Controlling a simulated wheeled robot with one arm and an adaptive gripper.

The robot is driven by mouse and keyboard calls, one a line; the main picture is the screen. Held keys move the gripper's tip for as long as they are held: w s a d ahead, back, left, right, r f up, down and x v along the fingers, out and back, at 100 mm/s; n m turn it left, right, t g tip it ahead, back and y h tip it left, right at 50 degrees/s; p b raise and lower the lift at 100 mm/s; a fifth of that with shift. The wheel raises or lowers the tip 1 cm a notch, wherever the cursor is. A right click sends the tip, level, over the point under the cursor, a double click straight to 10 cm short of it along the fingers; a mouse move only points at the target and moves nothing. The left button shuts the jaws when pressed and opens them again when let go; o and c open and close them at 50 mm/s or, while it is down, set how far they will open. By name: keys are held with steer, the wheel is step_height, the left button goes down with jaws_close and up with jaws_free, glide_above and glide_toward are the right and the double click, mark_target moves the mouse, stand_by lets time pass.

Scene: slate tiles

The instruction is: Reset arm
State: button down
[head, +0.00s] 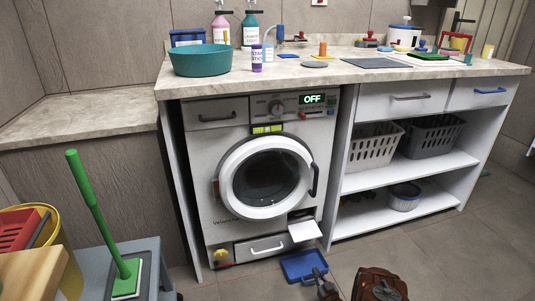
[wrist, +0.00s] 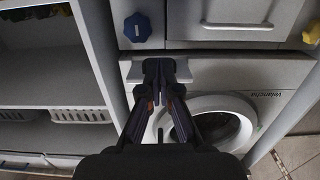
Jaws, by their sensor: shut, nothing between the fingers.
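My gripper (wrist: 165,72) is in the wrist view, its two dark fingers together with nothing between them. It is in front of the lower part of a white washing machine, which shows upside down there. A pale panel (wrist: 183,71) is behind the fingertips; I cannot tell whether they touch it. In the head view the washing machine (head: 215,180) has its round door (head: 232,185) shut and its display (head: 312,99) reads OFF. A small white flap (head: 304,231) stands out at its lower right.
A blue tray (head: 303,265) lies on the floor before the machine. White shelves (head: 385,216) with baskets stand to the right. The counter (head: 330,77) above holds a teal basin (head: 202,61) and several small items. A green-handled tool (head: 97,208) stands at left.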

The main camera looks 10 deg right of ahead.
steer(key=w+d+r+g+h+p, duration=0.1)
steer(key=w+r+p, duration=0.2)
steer(key=r, duration=0.3)
steer(key=w+r+g+p, duration=0.1)
steer(key=w+r+p, duration=0.25)
steer(key=r, duration=0.25)
step_height(320, 180, up, 25)
steer(key=g+h+p, duration=0.2)
steer(key=g+p, duration=0.3)
steer(key=p, duration=0.3)
steer(key=s+a+r+m+g+h+p, duration=0.1)
steer(key=s+a+r+g+p, duration=0.1)
steer(key=s+r+p, duration=0.65)
steer(key=s+a+r+g+p, duration=0.15)
steer(key=s+r, duration=0.35)
steer(key=r, duration=0.9)
steer(key=s+a+r+g+p, duration=0.2)
steer(key=s+r+p, duration=0.2)
steer(key=s+r, duration=0.5)
steer(key=s+a+r+g+p, duration=0.3)
steer(key=s+r, duration=0.6)
steer(key=s, duration=1)
steer(key=s+a+r+m+g+p, duration=0.1)
steer(key=s+r+p, duration=0.5)
steer(key=s, duration=0.9)
step_height(320, 180, up, 4)
steer(key=shift+a+f+g+y, duration=0.1)
steer(key=shift+a+g+y, duration=0.2)
steer(key=shift+a+g, duration=0.6)
